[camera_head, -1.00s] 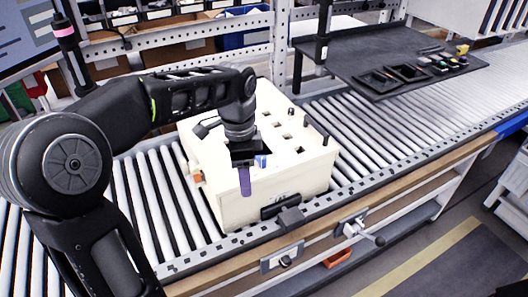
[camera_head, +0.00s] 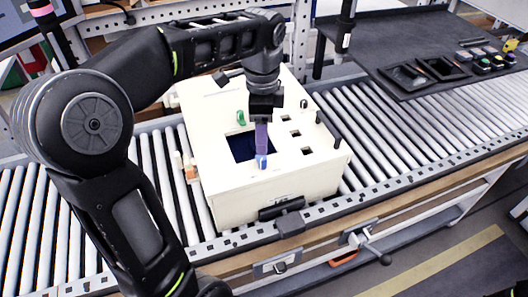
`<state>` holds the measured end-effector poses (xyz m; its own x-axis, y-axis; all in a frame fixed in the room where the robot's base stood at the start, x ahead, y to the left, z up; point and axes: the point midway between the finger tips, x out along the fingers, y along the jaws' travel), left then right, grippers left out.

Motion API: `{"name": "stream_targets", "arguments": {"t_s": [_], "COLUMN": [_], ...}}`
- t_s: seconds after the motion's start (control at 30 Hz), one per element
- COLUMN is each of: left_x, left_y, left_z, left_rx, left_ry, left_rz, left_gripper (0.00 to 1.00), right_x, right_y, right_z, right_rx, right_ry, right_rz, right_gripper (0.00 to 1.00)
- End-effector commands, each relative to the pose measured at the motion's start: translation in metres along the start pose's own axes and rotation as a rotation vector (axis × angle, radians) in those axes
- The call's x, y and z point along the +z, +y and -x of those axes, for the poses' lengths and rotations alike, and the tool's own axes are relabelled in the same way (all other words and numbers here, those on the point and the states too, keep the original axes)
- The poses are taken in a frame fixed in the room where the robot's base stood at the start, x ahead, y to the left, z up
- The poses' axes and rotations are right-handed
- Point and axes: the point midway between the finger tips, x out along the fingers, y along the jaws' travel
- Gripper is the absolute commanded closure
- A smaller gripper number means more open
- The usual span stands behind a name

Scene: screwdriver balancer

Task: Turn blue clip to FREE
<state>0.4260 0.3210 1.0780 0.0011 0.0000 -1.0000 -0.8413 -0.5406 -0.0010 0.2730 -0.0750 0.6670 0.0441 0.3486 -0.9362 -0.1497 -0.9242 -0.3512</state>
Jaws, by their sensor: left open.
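A blue clip (camera_head: 262,162) stands at the front edge of a dark square opening (camera_head: 243,147) in the top of a cream box (camera_head: 215,115). A green clip (camera_head: 241,117) stands at the back edge of that opening. My left gripper (camera_head: 262,149) points down over the box with its purple fingers just behind and above the blue clip. It is open and holds nothing visible. I cannot tell whether the fingers touch the clip. My right gripper is out of view.
The box sits on a roller conveyor (camera_head: 410,135). A dark tray table (camera_head: 390,50) lies at the back right.

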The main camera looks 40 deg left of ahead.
Motion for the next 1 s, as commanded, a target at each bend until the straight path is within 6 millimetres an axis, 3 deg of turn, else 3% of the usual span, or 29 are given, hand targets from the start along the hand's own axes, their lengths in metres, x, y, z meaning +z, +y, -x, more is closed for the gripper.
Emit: {"name": "stream_targets", "arguments": {"t_s": [0.17,0.6,0.93,1.0], "left_x": [0.000,0.000,0.000,0.000], "left_y": [0.000,0.001,0.000,0.000], "left_z": [-0.012,-0.072,-0.078,-0.078], "left_rx": [0.003,0.003,0.001,0.001], "left_ry": [-0.002,-0.001,0.000,0.000], "left_rz": [0.000,0.000,0.000,0.000], "left_gripper": [0.41,0.41,0.41,0.45], "right_x": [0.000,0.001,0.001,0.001], "right_y": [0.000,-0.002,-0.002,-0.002], "right_z": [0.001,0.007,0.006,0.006], "right_rx": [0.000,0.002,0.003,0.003], "right_ry": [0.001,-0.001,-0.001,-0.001], "right_rz": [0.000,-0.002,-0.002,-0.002], "right_gripper": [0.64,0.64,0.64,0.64]}}
